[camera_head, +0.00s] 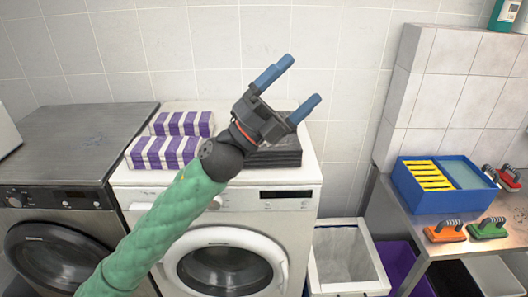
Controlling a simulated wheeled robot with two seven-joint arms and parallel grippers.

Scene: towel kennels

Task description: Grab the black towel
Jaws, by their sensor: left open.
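A black towel (276,156), folded into a flat stack, lies on top of the white washing machine (133,178), towards its right side. My left gripper (295,84) is open and empty, with its blue-tipped fingers pointing up and to the right. It appears in front of and above the towel in the picture. My wrist and gripper hide the towel's left and upper parts. I cannot tell how many layers the towel has. My right gripper is not in view.
Purple-and-white packs (163,152) stand left of the towel on the washer. A dark grey machine (75,140) is at left. A white bin (347,258) stands right of the washer. A blue box (415,202) and several brushes sit on the right counter. A tiled ledge rises behind.

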